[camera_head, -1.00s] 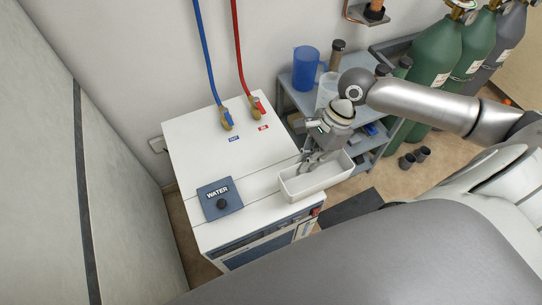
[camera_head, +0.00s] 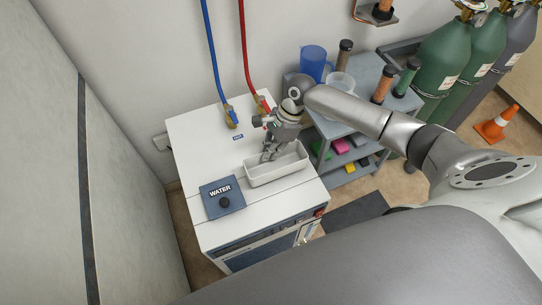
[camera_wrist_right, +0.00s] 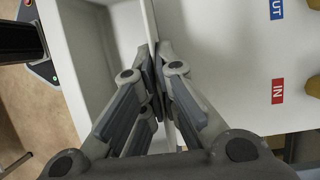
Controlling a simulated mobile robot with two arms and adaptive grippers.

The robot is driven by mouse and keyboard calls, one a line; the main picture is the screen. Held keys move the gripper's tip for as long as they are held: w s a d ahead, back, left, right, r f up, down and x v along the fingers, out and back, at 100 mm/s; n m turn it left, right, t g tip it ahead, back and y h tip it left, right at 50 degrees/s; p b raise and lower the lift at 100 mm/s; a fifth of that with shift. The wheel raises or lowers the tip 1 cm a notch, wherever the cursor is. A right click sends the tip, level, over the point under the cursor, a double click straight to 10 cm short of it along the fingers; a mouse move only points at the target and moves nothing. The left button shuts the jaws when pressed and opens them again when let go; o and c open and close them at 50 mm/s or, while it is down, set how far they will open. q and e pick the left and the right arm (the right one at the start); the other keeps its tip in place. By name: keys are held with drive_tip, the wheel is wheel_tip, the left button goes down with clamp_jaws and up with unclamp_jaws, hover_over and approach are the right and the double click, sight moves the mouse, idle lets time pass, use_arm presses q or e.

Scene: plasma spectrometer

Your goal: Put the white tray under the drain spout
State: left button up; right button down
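The white tray (camera_head: 279,178) is an open rectangular box over the right part of the white cabinet's top (camera_head: 203,155). It is to the right of the WATER panel. I cannot tell whether its bottom touches the top. My right gripper (camera_head: 268,156) is shut on the tray's far long wall. In the right wrist view the fingertips (camera_wrist_right: 156,58) pinch the wall of the tray (camera_wrist_right: 113,35). Two brass valves, one with a blue handle (camera_head: 231,116) and one with a red handle (camera_head: 262,104), stand behind the tray. I cannot make out which part is the drain spout. My left gripper is not in view.
A blue hose (camera_head: 213,60) and a red hose (camera_head: 243,50) rise from the valves. The dark WATER panel (camera_head: 222,196) with a knob sits front left. A grey cart (camera_head: 372,125) with a blue jug (camera_head: 313,62) stands to the right. The left rear of the top is clear.

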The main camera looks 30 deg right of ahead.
sight(276, 164)
drive_tip(key=shift+f, duration=1.3)
drive_tip(key=c, duration=1.6)
unclamp_jaws()
drive_tip(key=shift+f, duration=0.1)
drive_tip(key=shift+c, duration=0.2)
